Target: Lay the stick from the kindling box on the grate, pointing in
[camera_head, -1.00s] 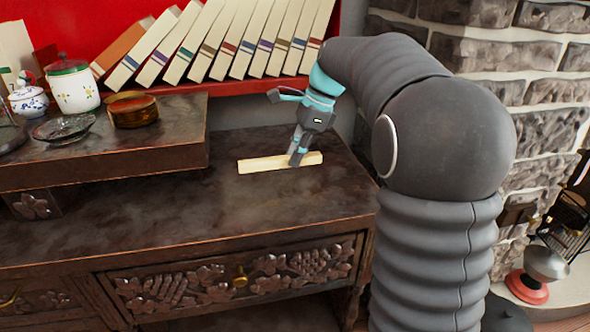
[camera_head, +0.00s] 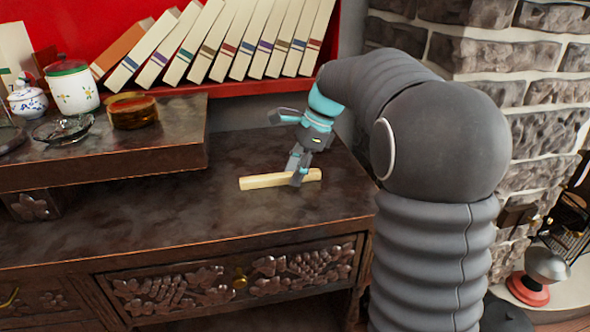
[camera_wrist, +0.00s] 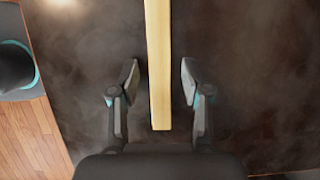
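The stick (camera_head: 262,181), a pale square-sided piece of wood, is at the dark carved cabinet's top, lying level left to right. My gripper (camera_head: 298,178) reaches down over its right part. In the wrist view the stick (camera_wrist: 159,60) runs lengthwise between the fingers of my gripper (camera_wrist: 158,85), with a visible gap on both sides; the fingers are open. Its near end shows just before the palm. A dark barred metal piece (camera_head: 572,238), possibly the grate, is partly visible at the right edge beside the stone wall. I see no kindling box.
The cabinet top (camera_head: 130,235) is clear around the stick. A raised shelf (camera_head: 100,158) at left holds a lidded jar (camera_head: 72,90), a small blue-white pot (camera_head: 27,102), a glass dish (camera_head: 63,130) and a round brown box (camera_head: 132,112). Books (camera_head: 215,40) lean behind. A stone wall (camera_head: 495,50) stands right.

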